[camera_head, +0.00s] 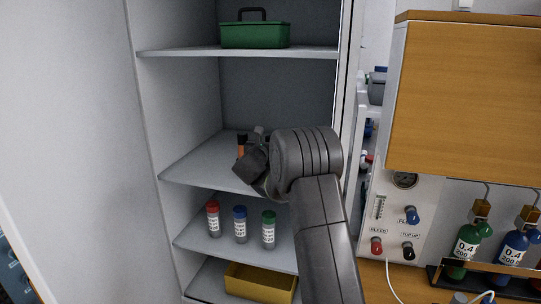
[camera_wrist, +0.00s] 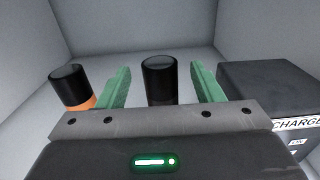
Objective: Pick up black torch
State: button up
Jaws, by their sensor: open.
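The black torch (camera_wrist: 160,82) appears in the wrist view as an upright black cylinder. It stands between the two green fingers of my gripper (camera_wrist: 161,84), with a visible gap on each side. The gripper is open and the fingers do not press on the torch. The torch's lower part is hidden behind the gripper body. In the head view my gripper (camera_head: 257,168) is at the middle shelf and the arm hides most of what is there.
An orange cylinder with a black top (camera_wrist: 75,88) stands just left of the left finger. A dark charger box (camera_wrist: 265,95) is close on the right. Capped bottles (camera_head: 240,225) stand on the shelf below. A green toolbox (camera_head: 255,36) sits on the shelf above.

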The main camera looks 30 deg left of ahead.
jog(key=shift+p+x, duration=0.3)
jog(key=shift+x, duration=1.1)
grip_shut()
